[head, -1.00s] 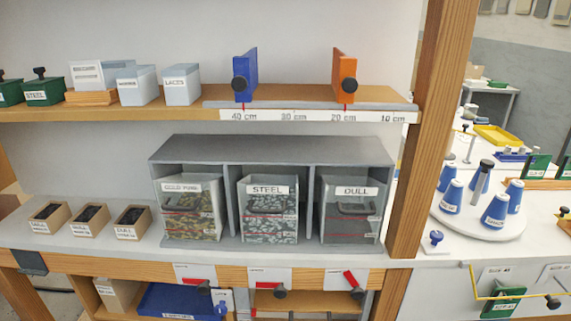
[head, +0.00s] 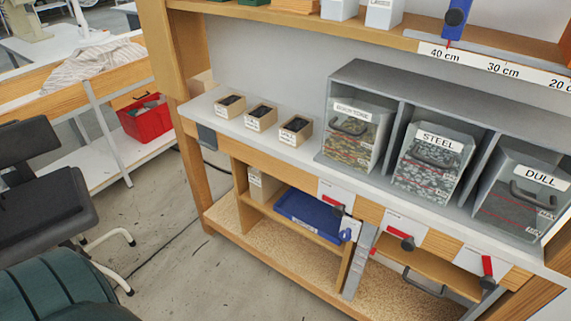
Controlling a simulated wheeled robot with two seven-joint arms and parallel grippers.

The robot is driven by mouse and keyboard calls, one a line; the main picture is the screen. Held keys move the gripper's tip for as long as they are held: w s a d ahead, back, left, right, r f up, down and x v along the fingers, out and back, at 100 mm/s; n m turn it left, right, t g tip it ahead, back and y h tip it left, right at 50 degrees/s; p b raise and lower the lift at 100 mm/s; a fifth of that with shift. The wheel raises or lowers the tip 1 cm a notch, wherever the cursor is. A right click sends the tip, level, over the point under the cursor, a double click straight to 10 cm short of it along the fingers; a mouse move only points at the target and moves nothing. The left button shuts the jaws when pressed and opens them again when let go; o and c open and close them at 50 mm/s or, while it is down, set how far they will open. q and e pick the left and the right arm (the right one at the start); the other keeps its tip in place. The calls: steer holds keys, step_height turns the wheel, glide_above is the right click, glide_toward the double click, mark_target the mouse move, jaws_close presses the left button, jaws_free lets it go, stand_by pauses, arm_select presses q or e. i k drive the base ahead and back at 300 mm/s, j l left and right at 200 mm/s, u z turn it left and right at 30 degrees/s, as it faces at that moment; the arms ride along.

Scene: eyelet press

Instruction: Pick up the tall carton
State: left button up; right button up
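No carton in view is clearly marked as the tall one. A small beige carton (head: 262,184) with a white label stands in the lower left compartment of the wooden bench, left of a blue tray (head: 307,217). Neither of my grippers is in view.
Small open boxes (head: 262,117) and a grey rack (head: 392,85) with labelled bins stand on the bench top. A dark chair (head: 42,175), a dark green rounded object (head: 65,285) and a red crate (head: 146,120) are at the left. Bare floor (head: 175,240) lies between.

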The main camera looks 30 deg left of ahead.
mark_target(263, 186)
steer(key=i+l+u, duration=0.1)
steer(key=i+u, duration=0.15)
steer(key=u, duration=0.15)
steer(key=i+l+u, duration=0.15)
steer(key=i+u, duration=0.25)
steer(key=i+l+u, duration=0.1)
steer(key=l+u, duration=0.15)
steer(key=u, duration=0.15)
